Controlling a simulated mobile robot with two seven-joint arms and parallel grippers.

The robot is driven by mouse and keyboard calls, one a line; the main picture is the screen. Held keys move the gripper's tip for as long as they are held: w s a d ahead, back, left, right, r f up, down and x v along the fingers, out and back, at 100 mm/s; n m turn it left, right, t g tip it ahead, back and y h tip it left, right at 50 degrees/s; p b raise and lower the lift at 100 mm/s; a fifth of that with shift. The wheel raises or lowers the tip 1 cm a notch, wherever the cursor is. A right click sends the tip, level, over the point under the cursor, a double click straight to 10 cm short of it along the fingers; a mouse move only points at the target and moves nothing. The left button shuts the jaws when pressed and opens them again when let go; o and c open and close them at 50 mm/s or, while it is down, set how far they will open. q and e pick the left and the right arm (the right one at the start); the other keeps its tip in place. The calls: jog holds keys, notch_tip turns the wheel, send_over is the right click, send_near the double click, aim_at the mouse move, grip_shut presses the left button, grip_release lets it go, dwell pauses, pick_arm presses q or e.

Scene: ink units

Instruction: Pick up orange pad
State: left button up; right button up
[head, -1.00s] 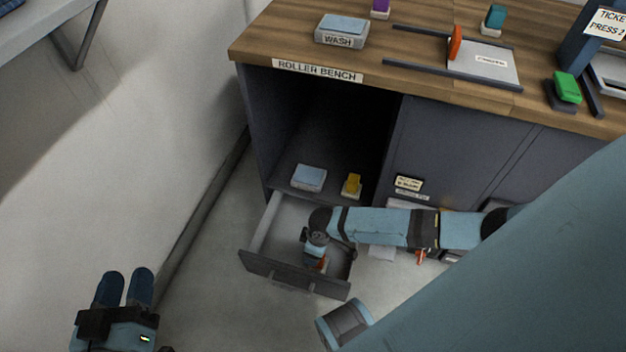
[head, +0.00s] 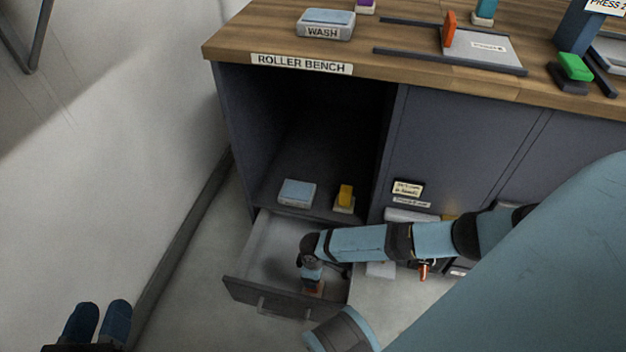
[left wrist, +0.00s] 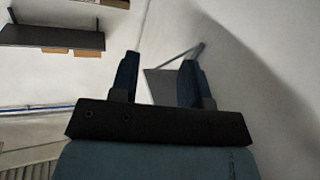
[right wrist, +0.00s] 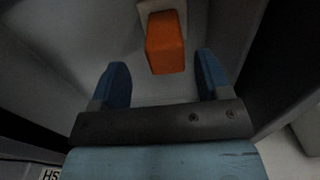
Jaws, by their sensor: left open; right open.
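An orange block on a pale base, which looks like the orange pad (right wrist: 165,43), is inside the pulled-out drawer (head: 283,303). In the right wrist view it stands just ahead of my right gripper (right wrist: 162,68), between the lines of the two open fingers, with a gap to each. My left gripper (head: 97,315) is open and empty at the lower left, also seen in the left wrist view (left wrist: 160,65).
Another upright orange block (head: 449,32) stands on the bench top (head: 390,55), near a WASH box (head: 325,24) and a green block (head: 575,67). A wall bounds the left.

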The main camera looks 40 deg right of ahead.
jog(key=f+b, duration=0.1)
jog(key=f, duration=0.1)
jog(key=f+b, duration=0.1)
jog(key=f, duration=0.1)
jog(key=shift+s+a+f+b, duration=0.15)
jog(key=shift+s+a+b, duration=0.05)
jog(key=shift+b, duration=0.15)
jog(key=shift+f, duration=0.25)
pick_arm(q)
jog(key=shift+w+a+r+m+t+h, duration=0.2)
jog(key=shift+w+a+m+t, duration=0.1)
jog(key=shift+w+m, duration=0.2)
jog(key=shift+w+a+r+m+t+h, duration=0.1)
jog(key=shift+w+a+m+t+h, duration=0.1)
jog(key=shift+w+a+m+t, duration=0.3)
jog(key=shift+s+d, duration=0.15)
jog(key=shift+d, duration=0.1)
pick_arm(e)
jog(key=c, duration=1)
pick_arm(q)
jog(key=shift+f, duration=0.1)
pick_arm(e)
jog(key=shift+c, duration=0.2)
jog(key=shift+r, duration=0.2)
